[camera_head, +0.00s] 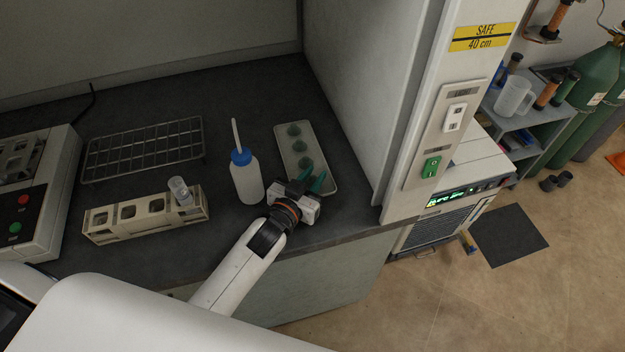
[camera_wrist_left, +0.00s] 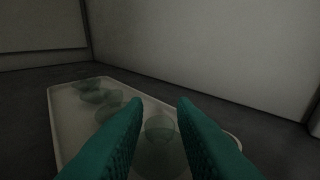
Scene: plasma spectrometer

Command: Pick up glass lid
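A pale tray (camera_head: 283,140) on the dark bench in the head view holds several small green-tinted glass lids in a row. The middle glass lid (camera_head: 303,148) and the far glass lid (camera_head: 293,130) show clear of my gripper. My left gripper (camera_head: 311,183) is over the near end of the tray, its teal fingers apart. In the left wrist view the open fingers (camera_wrist_left: 160,112) frame the nearest glass lid (camera_wrist_left: 160,150), which shows in the gap between them. Whether the fingers touch it cannot be told. My right gripper is not in view.
A wash bottle with a blue cap (camera_head: 246,178) stands just left of my gripper. A beige rack (camera_head: 146,214) holding a glass vessel and a wire rack (camera_head: 144,150) are farther left. The cabinet's side wall (camera_head: 372,90) rises right of the tray.

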